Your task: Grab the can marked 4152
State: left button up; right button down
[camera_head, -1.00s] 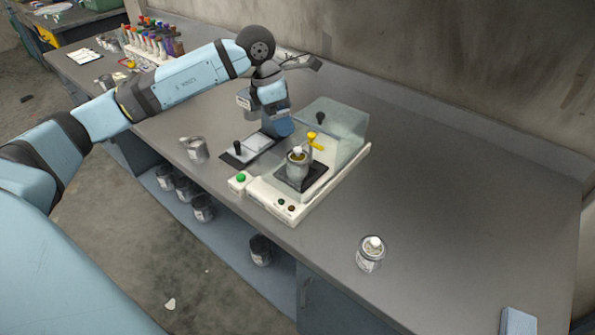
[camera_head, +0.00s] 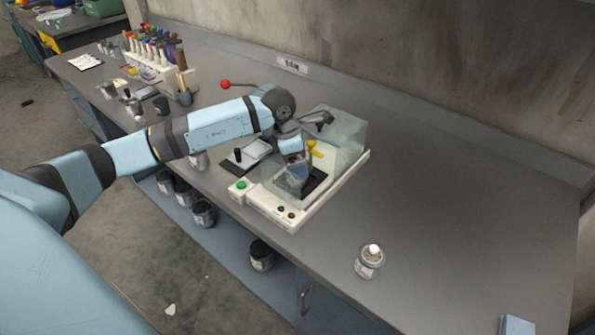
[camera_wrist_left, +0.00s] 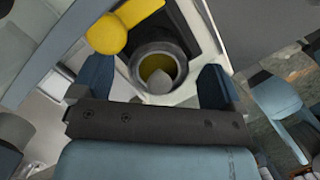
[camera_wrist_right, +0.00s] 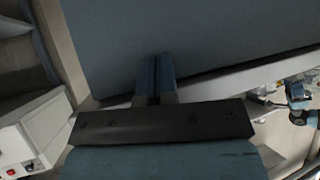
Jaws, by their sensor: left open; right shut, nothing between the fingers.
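My left gripper (camera_head: 293,180) is open over the black plate of the white machine (camera_head: 285,212), pointing down. In the left wrist view an open metal can (camera_wrist_left: 160,68) with yellow inside and a pale lump stands ahead between the spread fingers (camera_wrist_left: 157,82); I cannot see them touch it. In the head view my gripper hides this can. Another can (camera_head: 369,262) with a white top stands on the bench front right. No can's number is legible. My right gripper (camera_wrist_right: 155,80) is shut and empty in the right wrist view, with a dark blue-grey surface in front of it.
The machine has a clear hood (camera_head: 342,130) and a yellow knob (camera_head: 314,148) close to my left gripper. Several dark cans (camera_head: 262,255) stand on the shelf below. A rack of coloured bottles (camera_head: 155,55) is at the back left. The bench's right part is mostly clear.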

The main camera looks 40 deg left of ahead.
pick_arm(q)
jog(key=shift+w+d+f, duration=0.1)
jog(key=shift+w+f, duration=0.05)
jog(key=shift+f, duration=0.55)
jog(key=c, duration=1.1)
jog(key=shift+o, duration=0.2)
jog(key=shift+r, duration=0.2)
